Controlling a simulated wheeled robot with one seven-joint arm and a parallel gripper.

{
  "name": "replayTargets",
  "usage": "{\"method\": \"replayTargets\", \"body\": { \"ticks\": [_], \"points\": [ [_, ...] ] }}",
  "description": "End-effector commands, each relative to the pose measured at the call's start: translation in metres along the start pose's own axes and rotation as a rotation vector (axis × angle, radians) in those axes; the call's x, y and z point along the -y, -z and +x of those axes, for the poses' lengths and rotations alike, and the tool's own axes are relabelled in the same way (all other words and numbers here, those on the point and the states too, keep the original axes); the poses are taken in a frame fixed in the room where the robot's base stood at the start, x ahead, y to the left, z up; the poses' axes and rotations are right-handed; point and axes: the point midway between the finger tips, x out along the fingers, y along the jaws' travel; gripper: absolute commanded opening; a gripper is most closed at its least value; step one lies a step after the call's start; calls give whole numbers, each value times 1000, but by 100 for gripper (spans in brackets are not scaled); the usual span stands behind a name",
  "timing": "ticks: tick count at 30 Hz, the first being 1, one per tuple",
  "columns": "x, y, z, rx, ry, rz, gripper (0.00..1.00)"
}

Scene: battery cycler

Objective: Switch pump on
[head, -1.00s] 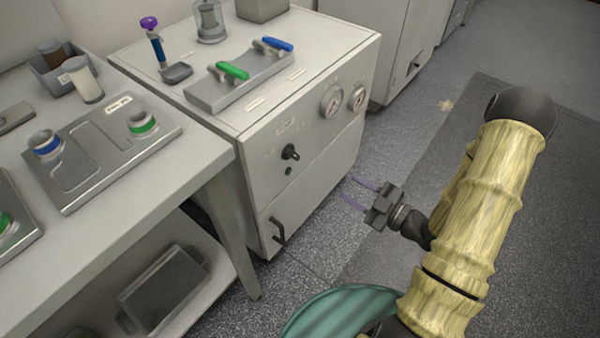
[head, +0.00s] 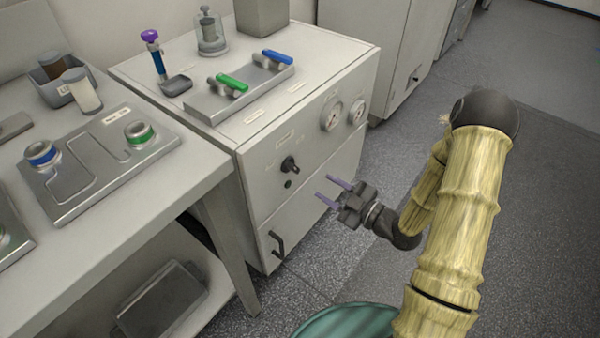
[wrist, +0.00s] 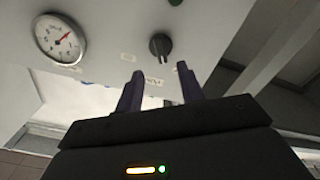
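The white pump cabinet (head: 320,160) has a black rotary knob (head: 289,164) on its front panel, with a small dark round part just below it. The knob also shows in the wrist view (wrist: 160,44), above and between the fingers. My gripper (head: 332,189) is to the right of the knob and a little lower, in front of the cabinet face. Its two purple fingers are apart with nothing between them, and they do not touch the knob. In the wrist view the fingers (wrist: 158,88) are also spread. Panel label text is too small to read.
Two gauges (head: 332,114) sit on the panel right of the knob. A cabinet handle (head: 276,244) is below. Green (head: 232,82) and blue (head: 277,57) valve levers are on top. A table (head: 205,165) with metal trays stands left. Floor on the right is clear.

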Motion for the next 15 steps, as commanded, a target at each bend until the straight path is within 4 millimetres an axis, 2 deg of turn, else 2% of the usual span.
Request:
{"method": "replayTargets", "body": {
  "ticks": [9, 15],
  "points": [
    [1, 0, 57, -3, 1, -1, 38],
    [1, 0, 87, -2, 2, 0, 38]
  ]
}}
